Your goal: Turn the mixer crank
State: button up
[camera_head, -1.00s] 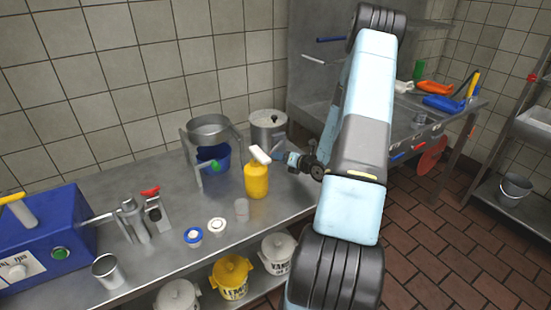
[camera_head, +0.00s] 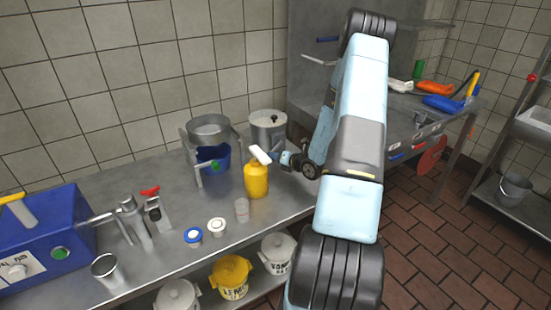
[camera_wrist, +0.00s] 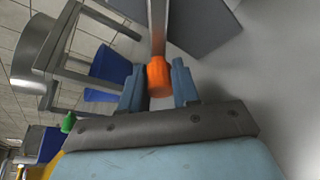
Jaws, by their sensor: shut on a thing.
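In the wrist view, an orange crank handle (camera_wrist: 158,74) on a metal rod (camera_wrist: 157,28) sits between the two blue-grey fingers of my gripper (camera_wrist: 159,86). The fingers are shut on the handle. In the head view, my gripper (camera_head: 286,157) is low over the steel counter, just right of the yellow pump bottle (camera_head: 256,180) and in front of a lidded steel pot (camera_head: 267,130). The crank cannot be made out clearly in the head view. What the rod joins at its far end is out of the wrist view.
A steel bowl on a stand (camera_head: 209,130) with a blue container (camera_head: 212,156) below is to the left. Lidded buckets (camera_head: 231,277) are on the lower shelf.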

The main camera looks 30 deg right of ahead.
grip_shut()
jog(key=shift+d, duration=0.15)
dwell(0.4)
